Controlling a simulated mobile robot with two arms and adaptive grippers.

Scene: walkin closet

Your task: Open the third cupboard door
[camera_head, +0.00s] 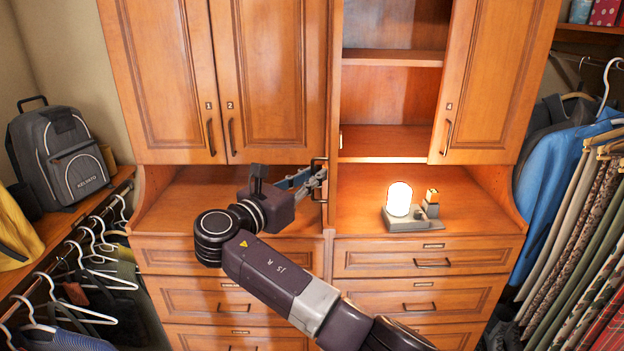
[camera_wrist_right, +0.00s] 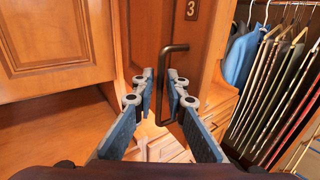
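The third cupboard door (camera_head: 334,90) stands swung outward, seen nearly edge-on in the head view, beside closed door 2. Its compartment is exposed to the right. In the right wrist view the door (camera_wrist_right: 207,45) carries the number plate 3 (camera_wrist_right: 192,10) and a dark, bar-shaped handle (camera_wrist_right: 163,62). The handle also shows in the head view (camera_head: 318,178). My right gripper (camera_head: 318,177) is at the handle; in the wrist view its blue fingers (camera_wrist_right: 162,80) are apart, on either side of the handle's lower part, with gaps visible. Contact cannot be told. My left gripper is out of view.
Doors 1 (camera_head: 158,75) and 2 (camera_head: 268,75) and the far right door (camera_head: 495,75) are closed. A lit lamp (camera_head: 399,200) stands on the counter below the open compartment. Drawers (camera_head: 430,258) lie below. Hanging clothes (camera_head: 585,220) are at right; a backpack (camera_head: 65,155) and hangers are at left.

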